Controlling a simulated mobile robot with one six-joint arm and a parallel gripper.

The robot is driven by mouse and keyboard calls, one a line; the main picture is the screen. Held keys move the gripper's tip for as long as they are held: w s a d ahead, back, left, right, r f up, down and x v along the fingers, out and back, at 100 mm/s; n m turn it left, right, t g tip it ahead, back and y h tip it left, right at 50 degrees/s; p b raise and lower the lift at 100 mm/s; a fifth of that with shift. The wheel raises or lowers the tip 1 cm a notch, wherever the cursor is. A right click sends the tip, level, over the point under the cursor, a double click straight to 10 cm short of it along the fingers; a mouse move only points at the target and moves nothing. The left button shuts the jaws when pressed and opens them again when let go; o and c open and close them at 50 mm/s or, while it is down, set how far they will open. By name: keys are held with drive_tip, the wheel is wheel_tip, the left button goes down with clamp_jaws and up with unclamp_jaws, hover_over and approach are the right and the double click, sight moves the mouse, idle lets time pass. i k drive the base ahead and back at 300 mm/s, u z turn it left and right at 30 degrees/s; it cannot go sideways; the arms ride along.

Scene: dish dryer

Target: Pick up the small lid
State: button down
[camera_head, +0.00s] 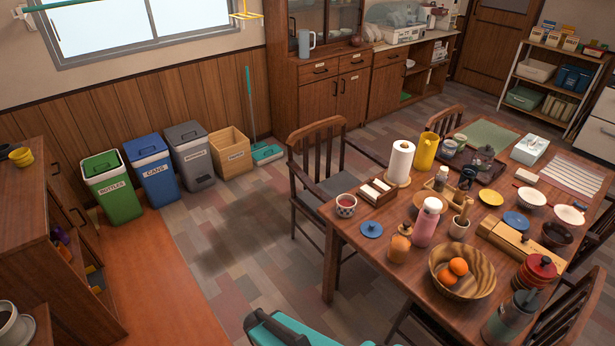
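A small round blue lid (371,229) with a knob on top lies flat near the left edge of the wooden dining table (345,240). It is close to a red-and-white patterned cup (346,205) and left of an orange-brown jar (400,245). A blue round piece (516,221) and a yellow round piece (490,197) lie farther right; I cannot tell whether they are lids or dishes. My gripper is not in view; only a teal part, likely mine, shows at the bottom edge.
A wooden bowl with oranges (462,280), a pink bottle (425,226) and a paper towel roll (400,163) crowd the table. A wooden chair (320,175) stands at its left side. Bins (110,190) line the wall. The floor between is clear.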

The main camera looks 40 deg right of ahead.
sight(370, 229)
drive_tip(key=z, duration=4.35)
drive_tip(key=i, duration=0.1)
drive_tip(key=u, duration=3)
